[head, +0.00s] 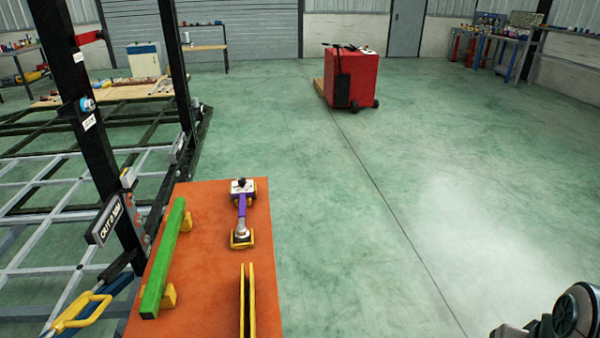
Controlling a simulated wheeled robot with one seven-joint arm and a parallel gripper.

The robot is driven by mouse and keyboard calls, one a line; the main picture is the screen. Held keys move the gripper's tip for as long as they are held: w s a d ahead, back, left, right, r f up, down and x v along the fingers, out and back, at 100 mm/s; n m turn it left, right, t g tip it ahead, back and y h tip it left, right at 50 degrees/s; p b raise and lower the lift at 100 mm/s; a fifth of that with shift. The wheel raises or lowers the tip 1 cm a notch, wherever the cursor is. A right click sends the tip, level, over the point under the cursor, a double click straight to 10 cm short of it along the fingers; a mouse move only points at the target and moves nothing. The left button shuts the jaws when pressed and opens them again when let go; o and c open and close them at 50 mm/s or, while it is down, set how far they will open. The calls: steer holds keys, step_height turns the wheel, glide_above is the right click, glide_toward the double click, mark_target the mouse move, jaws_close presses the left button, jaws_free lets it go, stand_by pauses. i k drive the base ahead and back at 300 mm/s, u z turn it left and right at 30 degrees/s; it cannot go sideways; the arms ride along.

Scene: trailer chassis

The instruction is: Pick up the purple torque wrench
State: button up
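The purple torque wrench (242,206) lies on the orange table top (203,242), near its far right corner. Its purple handle runs roughly away from me, with a grey metal part at the near end. It rests between two yellow supports, a near one (242,241) and a far one, and a white block with a dark knob (241,186) sits at its far end. Part of my arm shows in the bottom right corner, well apart from the wrench. My gripper cannot be made out in this view.
A green bar (164,258) on yellow blocks and two upright yellow strips (247,303) share the table. A dark chassis post (111,135) and frame stand left. A red pallet truck (354,78) stands farther back. The green floor (450,190) to the right is clear.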

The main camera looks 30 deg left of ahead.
mark_target(242, 234)
steer(key=u, duration=0.1)
steer(key=i, duration=1.8)
steer(key=u, duration=1.05)
steer(key=i, duration=0.95)
steer(key=u, duration=1.6)
steer(key=i, duration=0.6)
steer(key=u, duration=0.3)
